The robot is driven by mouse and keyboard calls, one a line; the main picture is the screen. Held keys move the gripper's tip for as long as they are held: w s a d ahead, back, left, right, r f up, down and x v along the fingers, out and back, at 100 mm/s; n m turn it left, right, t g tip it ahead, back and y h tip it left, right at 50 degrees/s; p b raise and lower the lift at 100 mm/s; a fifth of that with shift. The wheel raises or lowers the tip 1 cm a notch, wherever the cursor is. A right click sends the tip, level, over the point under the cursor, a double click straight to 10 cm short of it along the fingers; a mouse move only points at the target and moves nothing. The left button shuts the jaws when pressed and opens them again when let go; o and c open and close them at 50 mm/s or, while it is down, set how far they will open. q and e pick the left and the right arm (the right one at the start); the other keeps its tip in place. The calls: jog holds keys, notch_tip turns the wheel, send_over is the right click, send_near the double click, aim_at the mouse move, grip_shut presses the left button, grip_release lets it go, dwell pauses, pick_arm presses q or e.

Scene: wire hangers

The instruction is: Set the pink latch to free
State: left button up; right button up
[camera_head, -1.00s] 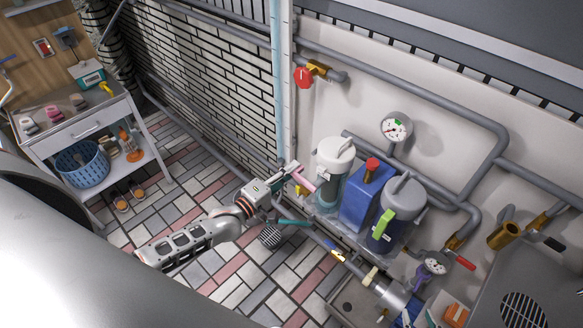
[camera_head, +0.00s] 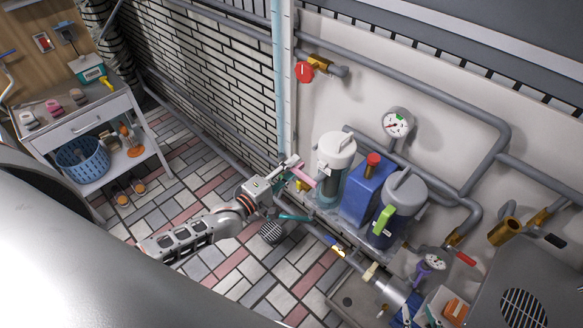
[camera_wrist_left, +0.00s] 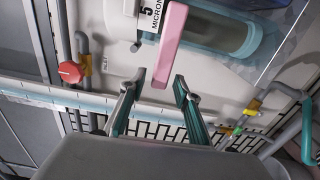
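The pink latch (camera_head: 302,178) is a flat bar on the side of the left white-capped filter housing (camera_head: 336,150). In the left wrist view the pink latch (camera_wrist_left: 172,38) runs up from between my fingertips to the housing, beside a label reading "5 MICRON". My left gripper (camera_head: 285,170) is at the latch's free end. In the left wrist view my left gripper (camera_wrist_left: 161,82) is open, with one fingertip on each side of that end and a gap showing on both sides. My right gripper is not in view.
A blue housing (camera_head: 366,192) and a grey-capped housing with a green latch (camera_head: 384,220) stand to the right. A red valve knob (camera_head: 304,72) and a gauge (camera_head: 397,124) are above on the wall. A teal lever (camera_head: 295,218) is just below my gripper. A cart (camera_head: 92,122) stands left.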

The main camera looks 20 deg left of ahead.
pick_arm(q)
jog(key=shift+s+a, duration=0.15)
jog(key=shift+s, duration=0.1)
jog(key=v, duration=1.1)
jog(key=shift+s, duration=0.3)
jog(key=s+d+f+m+g+y, duration=0.1)
jog(key=s+d+f+m+g, duration=0.2)
jog(key=s+m, duration=0.3)
jog(key=s+d+f+m+g+y, duration=0.2)
jog(key=s+d+f+m, duration=0.3)
jog(key=m, duration=0.7)
jog(key=shift+s+d+f+m+g, duration=0.2)
jog(key=shift+s+d+m+g, duration=0.3)
jog(key=shift+s, duration=0.6)
